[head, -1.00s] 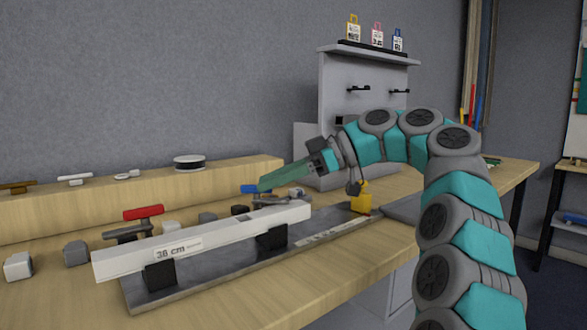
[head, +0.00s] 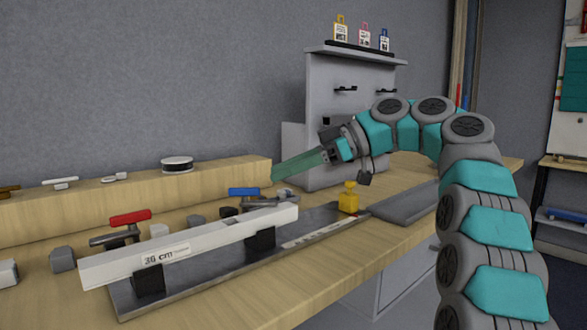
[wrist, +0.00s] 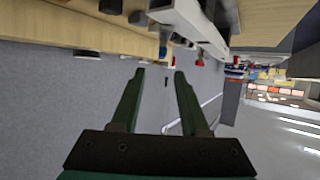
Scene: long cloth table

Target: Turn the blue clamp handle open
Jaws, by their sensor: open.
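The blue clamp handle (head: 244,191) is a short bar on a dark clamp, behind the right part of a white bar labelled 36 cm (head: 200,243). The handle lies crosswise in the head view, and nothing covers it. My gripper (head: 274,173) is to its right and a little higher in the picture, apart from it. In the wrist view, the two green fingers of my gripper (wrist: 160,72) are spread with nothing between them. A small blue patch (wrist: 163,51) shows just beyond the fingertips there, probably the handle.
A red clamp handle (head: 130,217) stands at the left end of the white bar. A yellow block (head: 348,199) is on the grey base plate (head: 310,228) at the right. A wooden ledge (head: 215,178) runs behind. A grey panel with hooks (head: 348,120) stands beyond my gripper.

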